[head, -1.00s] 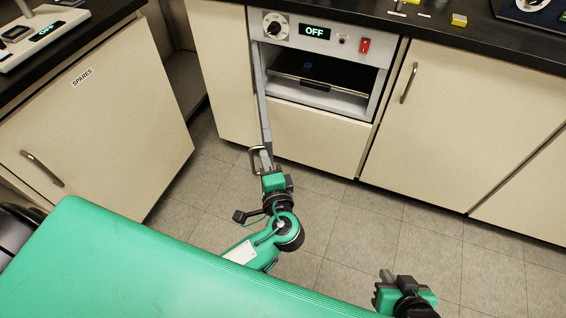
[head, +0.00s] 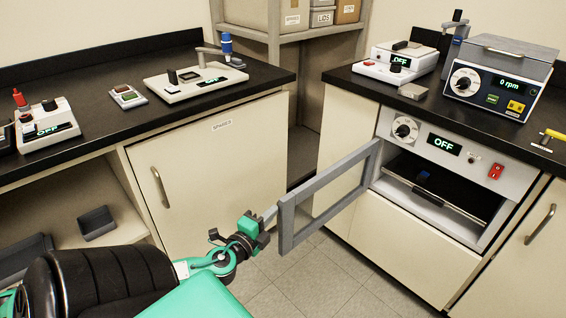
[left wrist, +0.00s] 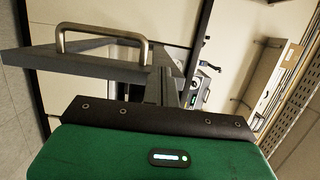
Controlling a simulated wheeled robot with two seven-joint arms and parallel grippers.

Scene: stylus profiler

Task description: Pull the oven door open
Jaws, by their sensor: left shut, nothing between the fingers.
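The oven (head: 468,158) sits under the counter at right in the head view, its display reading OFF. Its grey framed door (head: 330,188) stands swung wide open, hinged at the oven's left side, with its free end toward me. My left gripper (head: 268,213) is shut and empty beside that free end. In the left wrist view the door frame (left wrist: 85,66) crosses the upper left, and its bowed metal handle (left wrist: 100,33) stands out from it. The handle is not clear in the head view. I cannot tell whether the fingers touch the door. My right gripper is out of view.
A cabinet marked SPARES (head: 215,165) stands left of the door. A shelf (head: 290,30) stands in the back corner. Inside the oven is a dark shelf (head: 435,190) with a small blue item. The tiled floor (head: 330,270) below the door is clear.

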